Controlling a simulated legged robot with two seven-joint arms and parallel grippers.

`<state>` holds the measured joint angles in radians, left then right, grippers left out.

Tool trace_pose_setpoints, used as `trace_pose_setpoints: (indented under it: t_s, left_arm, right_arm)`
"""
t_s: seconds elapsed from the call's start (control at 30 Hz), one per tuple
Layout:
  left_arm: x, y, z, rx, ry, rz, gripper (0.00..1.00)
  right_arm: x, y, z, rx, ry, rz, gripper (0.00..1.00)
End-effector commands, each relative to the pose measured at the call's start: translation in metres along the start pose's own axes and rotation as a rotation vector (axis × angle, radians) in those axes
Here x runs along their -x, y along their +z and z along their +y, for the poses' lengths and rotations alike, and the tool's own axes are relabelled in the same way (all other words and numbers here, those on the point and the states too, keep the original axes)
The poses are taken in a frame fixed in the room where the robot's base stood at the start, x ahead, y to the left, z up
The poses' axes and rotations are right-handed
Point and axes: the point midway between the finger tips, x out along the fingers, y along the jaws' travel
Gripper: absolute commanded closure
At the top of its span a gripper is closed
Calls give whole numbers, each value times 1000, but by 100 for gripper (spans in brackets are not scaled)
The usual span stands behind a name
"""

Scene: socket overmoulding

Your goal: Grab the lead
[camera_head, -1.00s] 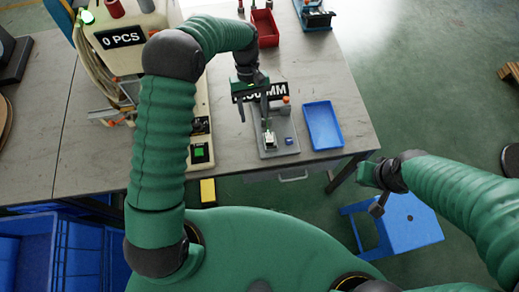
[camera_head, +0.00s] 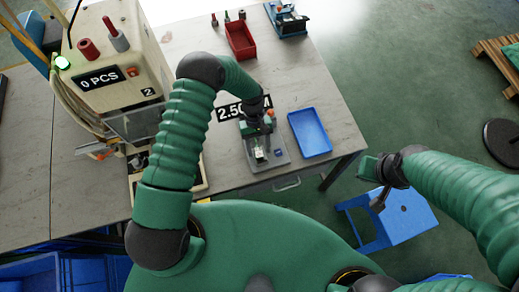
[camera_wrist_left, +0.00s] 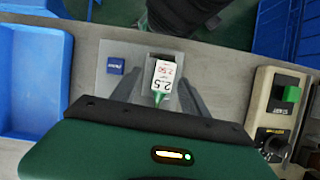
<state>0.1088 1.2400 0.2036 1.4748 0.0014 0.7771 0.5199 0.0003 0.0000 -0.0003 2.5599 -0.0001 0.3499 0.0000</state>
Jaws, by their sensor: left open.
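The lead shows in the left wrist view as a white piece (camera_wrist_left: 163,78) marked 2.5 with a green end. It lies on a grey fixture plate (camera_wrist_left: 141,50), which also shows in the head view (camera_head: 279,161). My left gripper (camera_wrist_left: 157,90) is open, with one finger on each side of the lead; I cannot tell whether they touch it. In the head view my left gripper (camera_head: 258,148) is low over the plate and partly hides the lead. My right gripper (camera_head: 376,170) is out past the table's right edge, and its jaws are unclear.
A blue tray (camera_head: 310,133) stands right of the plate. A red bin (camera_head: 241,41) and a blue device (camera_head: 287,20) are farther back. A machine with a "0 PCS" display (camera_head: 98,77) stands on the left. A blue stool (camera_head: 401,219) stands beside the table.

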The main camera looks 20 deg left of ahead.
Motion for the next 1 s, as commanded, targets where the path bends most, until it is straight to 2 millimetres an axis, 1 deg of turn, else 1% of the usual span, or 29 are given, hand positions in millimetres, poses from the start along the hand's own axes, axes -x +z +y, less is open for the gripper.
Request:
trace_pose_setpoints:
  t_s: [0.13, 0.53, 0.87, 1.0]
  left_arm:
    - [0, 0, 0, 0, 0, 1, 47]
    - [0, 1, 2, 0, -2, 1, 100]
    - [1, 1, 2, -1, 0, 1, 100]
    - [10, 4, 2, -1, 0, 3, 100]
  right_arm:
    - [-1, 0, 0, 1, 0, 0, 100]
    - [-1, 0, 0, 0, 0, 0, 100]
    - [-1, 0, 0, 0, 0, 0, 100]
    - [-4, 1, 0, 1, 0, 0, 100]
